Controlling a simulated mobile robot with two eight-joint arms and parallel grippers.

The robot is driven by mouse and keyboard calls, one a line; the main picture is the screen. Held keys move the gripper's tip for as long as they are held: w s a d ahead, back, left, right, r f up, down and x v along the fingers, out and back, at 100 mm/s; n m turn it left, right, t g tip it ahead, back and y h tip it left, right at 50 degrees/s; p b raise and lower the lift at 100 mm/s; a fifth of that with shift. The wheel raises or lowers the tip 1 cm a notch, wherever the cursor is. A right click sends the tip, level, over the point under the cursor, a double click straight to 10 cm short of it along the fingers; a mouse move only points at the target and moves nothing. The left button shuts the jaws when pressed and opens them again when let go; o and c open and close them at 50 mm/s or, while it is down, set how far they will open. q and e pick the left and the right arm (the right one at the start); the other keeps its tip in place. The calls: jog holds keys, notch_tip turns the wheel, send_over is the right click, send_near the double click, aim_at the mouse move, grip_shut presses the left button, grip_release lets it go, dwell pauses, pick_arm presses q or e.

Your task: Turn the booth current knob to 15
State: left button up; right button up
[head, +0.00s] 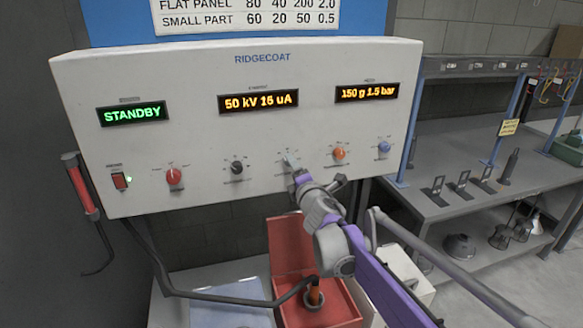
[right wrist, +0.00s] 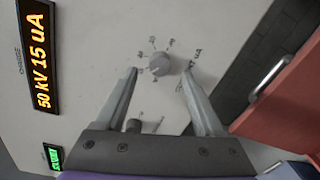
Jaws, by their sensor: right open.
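The booth current knob (right wrist: 159,64) is a round grey knob on the white panel, ringed by small printed marks with "uA" beside it. My right gripper (right wrist: 158,74) is open, its two fingers on either side of the knob with gaps showing. Whether the fingertips reach past the knob's face is hard to tell. In the head view my right gripper (head: 292,165) is at the panel's lower middle and mostly covers the knob. My left gripper is not in view.
The RIDGECOAT panel (head: 200,80) also carries a red knob (head: 174,176), a black knob (head: 237,167), an orange knob (head: 339,153) and a blue knob (head: 384,147). A green STANDBY display (head: 133,114) is lit. A red box (head: 340,310) stands below; a grey bench (head: 440,205) is right.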

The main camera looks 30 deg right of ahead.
jog(key=v, duration=0.8)
jog(key=shift+b, duration=0.45)
jog(key=shift+s, duration=0.1)
